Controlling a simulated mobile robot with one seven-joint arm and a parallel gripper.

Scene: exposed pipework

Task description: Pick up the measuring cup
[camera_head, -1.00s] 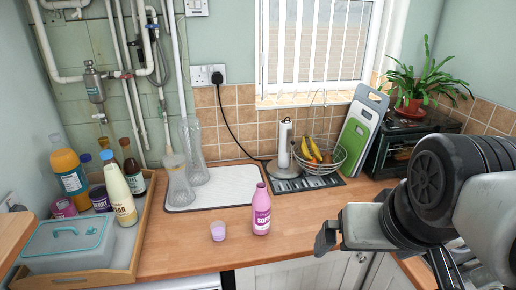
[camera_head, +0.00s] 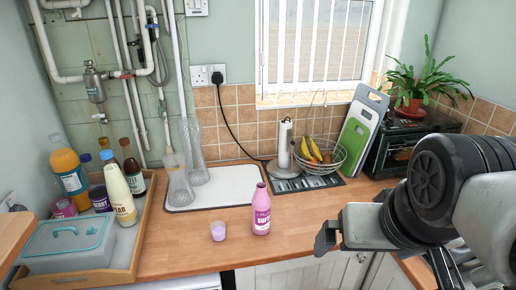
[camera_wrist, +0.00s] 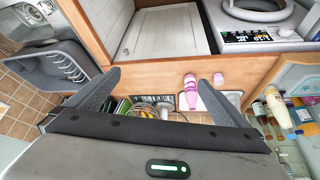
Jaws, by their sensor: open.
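The measuring cup (camera_head: 218,231) is a small, pale purple cup standing upright on the wooden worktop. It stands just left of a pink bottle (camera_head: 261,209), with a small gap between them. In the wrist view the cup (camera_wrist: 219,79) shows small, beside the pink bottle (camera_wrist: 191,92). My gripper (camera_wrist: 164,90) is open and empty, with its two dark fingers spread wide. In the head view my gripper (camera_head: 330,236) is at the right, in front of the worktop and well to the right of the cup. Nothing hides the cup.
A wooden tray (camera_head: 132,263) with several bottles and a lidded box stands at the left. A white board (camera_head: 232,183) with glass vases lies behind the cup. A fruit basket (camera_head: 318,160) and chopping boards (camera_head: 364,124) stand at the back right. The worktop (camera_head: 183,250) around the cup is clear.

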